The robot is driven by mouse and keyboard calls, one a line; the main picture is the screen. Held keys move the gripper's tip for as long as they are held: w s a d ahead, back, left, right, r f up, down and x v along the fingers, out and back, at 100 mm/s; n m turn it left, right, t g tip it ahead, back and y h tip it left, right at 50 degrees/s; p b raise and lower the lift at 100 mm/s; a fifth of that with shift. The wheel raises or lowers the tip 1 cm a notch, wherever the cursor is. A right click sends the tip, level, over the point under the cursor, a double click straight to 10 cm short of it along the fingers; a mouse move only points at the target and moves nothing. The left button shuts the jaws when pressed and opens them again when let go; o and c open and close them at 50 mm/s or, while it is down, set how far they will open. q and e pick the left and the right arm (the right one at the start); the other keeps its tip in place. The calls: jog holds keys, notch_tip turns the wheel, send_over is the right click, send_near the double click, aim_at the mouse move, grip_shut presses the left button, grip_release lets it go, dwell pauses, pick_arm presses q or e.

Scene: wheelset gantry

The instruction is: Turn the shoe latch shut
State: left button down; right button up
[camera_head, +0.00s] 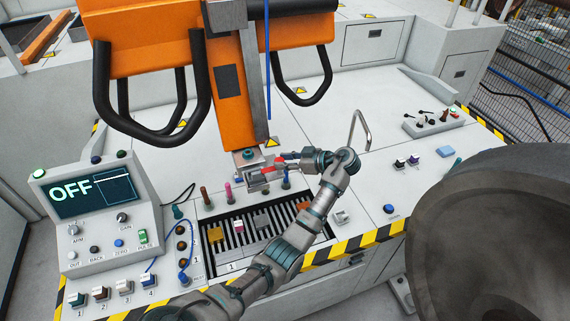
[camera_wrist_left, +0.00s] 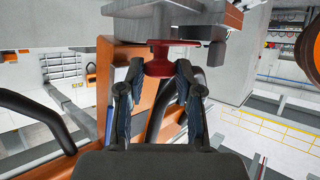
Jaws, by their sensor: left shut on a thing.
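The red shoe latch (camera_head: 267,166) sits at the lower end of the orange column (camera_head: 229,90), beside a grey metal shoe block (camera_head: 256,180). In the left wrist view the latch (camera_wrist_left: 160,67) is a red spool-like handle under a grey metal block (camera_wrist_left: 178,22). My left gripper (camera_head: 280,163) reaches it from the right and is shut on it. In the left wrist view the fingers (camera_wrist_left: 160,80) stand on both sides of the latch's lower end. The gripper partly hides the latch in the head view. My right gripper is not in view.
A console (camera_head: 95,212) with an OFF screen stands at the left. A slotted tray (camera_head: 250,240) with coloured blocks lies below the shoe, with upright pegs (camera_head: 229,191) behind it. Black loop handles (camera_head: 150,125) hang from the orange frame. A large dark round body (camera_head: 485,235) fills the lower right.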

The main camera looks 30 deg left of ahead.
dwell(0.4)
pick_arm(q)
jog(key=c, duration=0.8)
grip_release()
jog(key=shift+w, duration=0.15)
jog(key=shift+d, duration=0.1)
jog(key=v, duration=1.2)
jog(key=shift+w+f, duration=0.1)
jog(key=shift+f, duration=0.05)
